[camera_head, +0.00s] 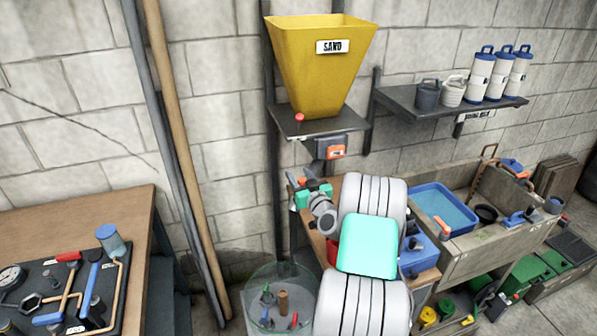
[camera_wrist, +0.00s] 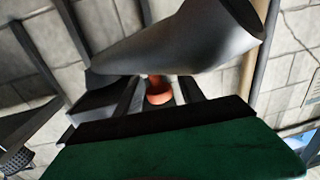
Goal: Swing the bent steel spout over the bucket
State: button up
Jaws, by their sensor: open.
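The bent grey steel spout (camera_wrist: 185,45) crosses the top of the wrist view, with its dark open end at the upper right. My gripper (camera_wrist: 158,88) is open, its dark fingers pointing up towards the spout. A small orange-red part (camera_wrist: 159,92) shows between the fingers. I cannot tell whether the fingers touch the spout. In the head view my gripper (camera_head: 300,184) is small, below the yellow sand hopper, and I cannot make out the spout clearly there. A dark grey bucket (camera_head: 427,96) stands on the wall shelf. No bucket shows clearly near the spout.
The yellow sand hopper (camera_head: 320,65) stands on a dark shelf (camera_head: 345,122) above my arm. A clear round bin (camera_head: 253,300) with tools stands lower left. A blue tray (camera_head: 461,196) sits in the trough at right. Long poles (camera_head: 178,140) lean on the wall.

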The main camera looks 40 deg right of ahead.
jog(key=shift+w, duration=0.25)
grip_shut()
dwell(0.3)
dwell(0.9)
